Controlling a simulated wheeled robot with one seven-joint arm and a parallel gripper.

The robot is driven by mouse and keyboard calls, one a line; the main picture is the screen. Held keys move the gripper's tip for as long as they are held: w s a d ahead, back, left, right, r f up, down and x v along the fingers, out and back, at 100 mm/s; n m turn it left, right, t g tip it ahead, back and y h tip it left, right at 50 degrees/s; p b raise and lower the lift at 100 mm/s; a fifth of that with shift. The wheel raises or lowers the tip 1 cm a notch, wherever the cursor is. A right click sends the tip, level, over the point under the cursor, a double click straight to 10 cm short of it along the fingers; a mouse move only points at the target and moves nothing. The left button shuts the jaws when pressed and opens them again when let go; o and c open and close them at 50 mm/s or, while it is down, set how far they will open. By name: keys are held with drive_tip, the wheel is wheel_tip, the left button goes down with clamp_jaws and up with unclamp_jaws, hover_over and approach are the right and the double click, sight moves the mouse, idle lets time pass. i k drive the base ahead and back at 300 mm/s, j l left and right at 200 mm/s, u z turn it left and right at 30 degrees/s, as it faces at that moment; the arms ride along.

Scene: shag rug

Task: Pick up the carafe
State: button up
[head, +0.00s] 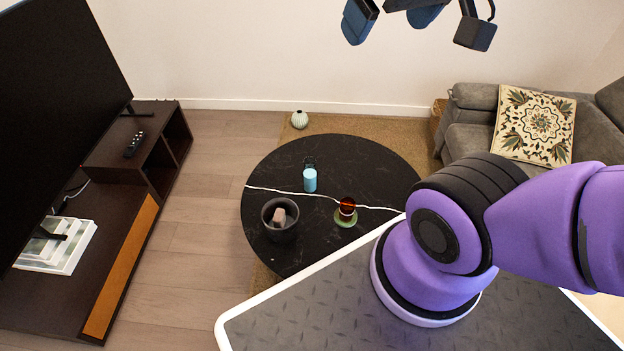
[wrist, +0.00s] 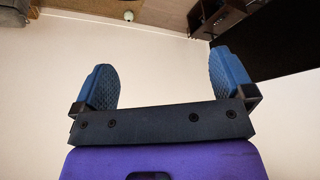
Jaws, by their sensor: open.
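No thing in view is plainly a carafe. On the round black table (head: 280,165) stands a light blue bottle-like vessel (head: 310,180) with a dark loop or handle shape at its top. In front of it to the right, a dark amber glass vessel (head: 347,207) stands on a green saucer (head: 346,220). Which of them is the carafe I cannot tell. My gripper (head: 417,28) is high at the top of the head view, well away from the table. In the wrist view my gripper (wrist: 163,65) has its blue fingers wide apart with nothing between them.
A dark bowl (head: 280,232) holding a brownish object (head: 278,216) sits at the table's left front. A white ribbed vase (head: 299,119) stands behind the table. A low TV cabinet (head: 115,245) is left, a grey sofa (head: 468,140) right. Wood floor (head: 215,200) between cabinet and table is clear.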

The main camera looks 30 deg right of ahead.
sight(309, 174)
drive_tip(key=j+z, duration=0.1)
drive_tip(key=j, duration=0.3)
drive_tip(key=k+j+z, duration=0.15)
drive_tip(key=j, duration=0.2)
drive_tip(key=j+z, duration=0.1)
drive_tip(key=j, duration=0.25)
drive_tip(key=k+j+z, duration=0.15)
drive_tip(key=j, duration=0.25)
drive_tip(key=i+j+z, duration=0.1)
drive_tip(key=j+z, duration=0.25)
drive_tip(key=j, duration=0.2)
drive_tip(key=j+z, duration=0.35)
drive_tip(key=j, duration=0.2)
drive_tip(key=i+j+z, duration=0.7)
drive_tip(key=i+j, duration=0.3)
